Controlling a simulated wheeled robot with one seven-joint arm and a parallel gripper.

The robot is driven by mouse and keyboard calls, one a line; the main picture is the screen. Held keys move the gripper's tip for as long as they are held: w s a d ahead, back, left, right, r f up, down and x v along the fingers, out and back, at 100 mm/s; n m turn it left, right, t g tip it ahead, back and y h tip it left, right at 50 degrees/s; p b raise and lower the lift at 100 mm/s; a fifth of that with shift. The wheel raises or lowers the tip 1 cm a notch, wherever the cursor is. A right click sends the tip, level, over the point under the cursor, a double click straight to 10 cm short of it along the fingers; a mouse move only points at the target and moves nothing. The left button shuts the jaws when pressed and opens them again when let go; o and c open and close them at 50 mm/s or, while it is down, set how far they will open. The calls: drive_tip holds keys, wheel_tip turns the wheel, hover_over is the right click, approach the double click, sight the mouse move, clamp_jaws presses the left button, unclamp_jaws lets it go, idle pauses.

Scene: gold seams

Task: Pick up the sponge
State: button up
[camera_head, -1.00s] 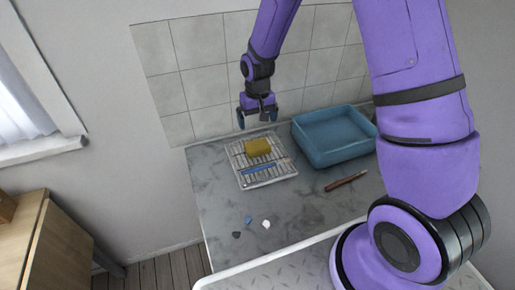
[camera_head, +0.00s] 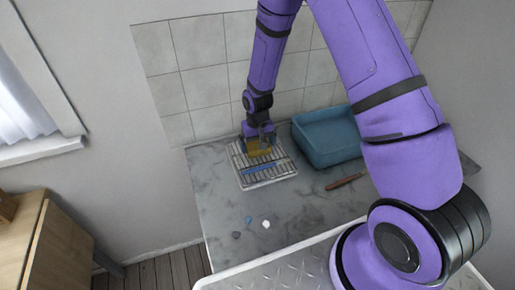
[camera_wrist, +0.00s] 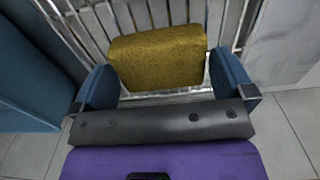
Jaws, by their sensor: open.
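The yellow sponge (camera_wrist: 160,57) lies on the wire rack (camera_head: 258,180). In the wrist view it sits between the two blue fingertips of my gripper (camera_wrist: 165,85), with a small gap to the finger at the right and the left finger close to its side. My gripper (camera_head: 259,143) is open and lowered around the sponge in the head view, where it partly hides the sponge (camera_head: 256,152). I cannot tell whether either finger touches the sponge.
A blue stick-like item (camera_head: 264,167) lies on the rack in front of the sponge. A blue basin (camera_head: 330,150) stands close to the right. A brown-handled tool (camera_head: 346,181) and small fragments (camera_head: 266,224) lie on the grey counter (camera_head: 215,200). A tiled wall (camera_head: 207,88) stands behind.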

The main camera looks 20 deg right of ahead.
drive_tip(key=shift+f, duration=0.65)
drive_tip(key=shift+c, duration=0.5)
drive_tip(key=c, duration=0.6)
drive_tip(key=shift+r, duration=0.1)
drive_tip(key=shift+r, duration=0.55)
wheel_tip(320, 180, up, 2)
drive_tip(key=shift+r, duration=0.1)
drive_tip(key=s, duration=0.5)
drive_tip(key=s+r, duration=0.1)
drive_tip(key=s, duration=1)
drive_tip(key=shift+r, duration=0.25)
